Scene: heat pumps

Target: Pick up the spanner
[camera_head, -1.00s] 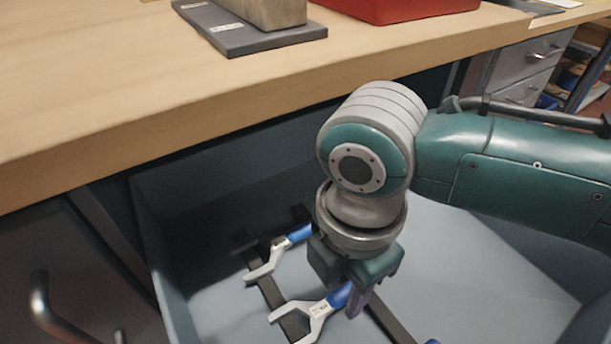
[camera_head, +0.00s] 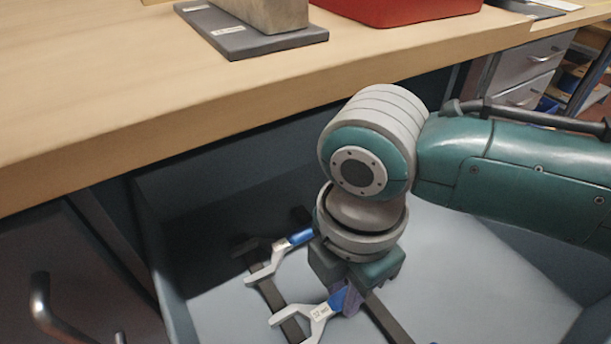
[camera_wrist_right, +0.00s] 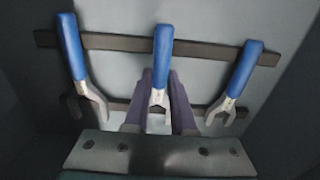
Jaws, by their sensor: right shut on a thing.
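Several spanners with blue handles and grey open jaws lie across dark rails in an open drawer. My right gripper (camera_head: 345,302) reaches down into the drawer and is shut on the nearer spanner (camera_head: 317,314). In the right wrist view this is the middle spanner (camera_wrist_right: 162,58), with the fingers (camera_wrist_right: 160,108) on both sides of it near the lower end of its handle. The wrist view shows one spanner (camera_wrist_right: 72,48) on the left and one (camera_wrist_right: 243,70) on the right.
The drawer (camera_head: 480,275) has raised walls around the gripper, with bare floor to the right. The wooden worktop (camera_head: 180,95) overhangs behind it. A red box (camera_head: 400,10) and a grey block on a dark plate (camera_head: 235,38) stand on the worktop.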

